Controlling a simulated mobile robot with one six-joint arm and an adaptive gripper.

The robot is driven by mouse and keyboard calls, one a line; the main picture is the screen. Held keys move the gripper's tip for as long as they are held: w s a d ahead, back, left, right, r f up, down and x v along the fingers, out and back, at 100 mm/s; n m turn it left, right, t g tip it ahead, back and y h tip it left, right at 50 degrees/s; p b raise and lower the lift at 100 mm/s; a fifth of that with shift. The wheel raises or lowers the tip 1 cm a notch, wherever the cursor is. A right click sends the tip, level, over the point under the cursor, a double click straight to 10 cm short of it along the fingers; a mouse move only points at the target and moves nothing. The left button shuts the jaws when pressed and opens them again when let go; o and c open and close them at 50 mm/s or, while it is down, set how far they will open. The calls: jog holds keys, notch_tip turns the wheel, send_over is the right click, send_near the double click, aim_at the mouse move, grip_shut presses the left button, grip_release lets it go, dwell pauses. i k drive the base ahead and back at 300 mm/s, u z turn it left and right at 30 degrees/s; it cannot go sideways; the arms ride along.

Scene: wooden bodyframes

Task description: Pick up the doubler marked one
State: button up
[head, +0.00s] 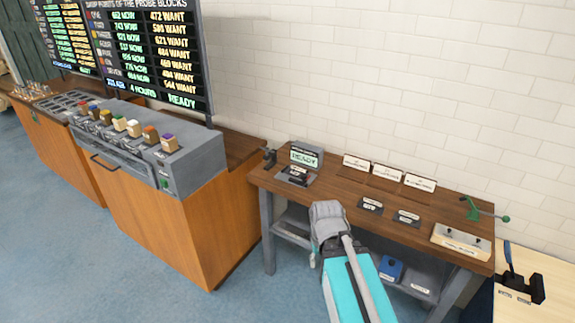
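Two small dark pieces with white labels lie on the wooden bench, the left one (370,205) and the right one (407,218). A similar dark labelled piece (297,173) sits at the left on a small device with a lit screen. The labels are too small to read, so I cannot tell which piece is the doubler marked one. My teal and grey arm rises from the bottom of the head view and its grey joint overlaps the bench's front edge. I see no gripper fingers in this view.
Three white cards (387,171) stand along the back of the bench (330,186). A pale block (461,241) and a green-handled tool (472,208) are at its right. A cabinet with a grey console (185,165) stands left. Blue floor (60,250) is clear.

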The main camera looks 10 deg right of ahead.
aim_at(296, 171)
jog(key=i, duration=1)
jog(key=z, duration=0.1)
